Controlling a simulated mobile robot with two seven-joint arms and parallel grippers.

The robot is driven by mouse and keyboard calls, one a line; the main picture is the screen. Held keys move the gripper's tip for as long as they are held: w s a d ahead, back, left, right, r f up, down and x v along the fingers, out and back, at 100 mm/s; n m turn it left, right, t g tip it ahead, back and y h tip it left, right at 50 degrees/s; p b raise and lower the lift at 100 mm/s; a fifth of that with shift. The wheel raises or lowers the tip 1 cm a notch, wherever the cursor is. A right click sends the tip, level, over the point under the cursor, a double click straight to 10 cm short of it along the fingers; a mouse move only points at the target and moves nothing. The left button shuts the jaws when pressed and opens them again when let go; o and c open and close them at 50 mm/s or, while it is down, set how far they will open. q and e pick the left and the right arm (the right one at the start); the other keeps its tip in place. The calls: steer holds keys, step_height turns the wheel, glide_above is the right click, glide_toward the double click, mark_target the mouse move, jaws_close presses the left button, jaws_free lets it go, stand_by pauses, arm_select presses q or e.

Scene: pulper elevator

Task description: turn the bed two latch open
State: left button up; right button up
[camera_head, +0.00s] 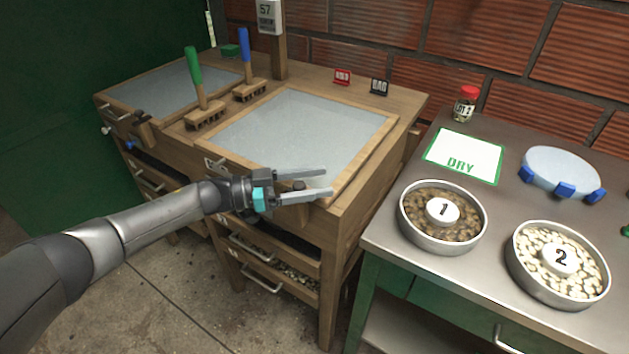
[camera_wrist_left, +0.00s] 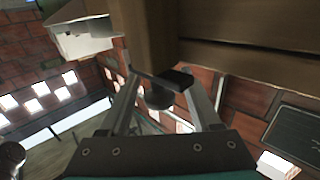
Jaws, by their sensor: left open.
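The two beds are wooden frames with grey sheets, the left one (camera_head: 170,90) and the larger right one (camera_head: 300,130). My left gripper (camera_head: 327,182) is open at the front edge of the right bed, its fingers pointing right. A small dark latch piece (camera_head: 298,185) shows between the fingers there, partly covered by them. In the left wrist view a dark latch bar with a rounded knob (camera_wrist_left: 160,97) sits between the two open fingers (camera_wrist_left: 163,85), against a wooden post. I cannot tell whether the fingers touch it. My right gripper is not in view.
Two wooden brushes, green-handled (camera_head: 204,115) and blue-handled (camera_head: 249,90), stand between the beds. Open drawers (camera_head: 270,262) lie below the gripper. A metal table (camera_head: 400,160) at right carries two bean bowls, numbered 1 (camera_head: 443,217) and 2 (camera_head: 558,264).

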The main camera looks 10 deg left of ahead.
arm_select(q)
steer(key=v, duration=1.5)
steer(key=shift+a, duration=0.2)
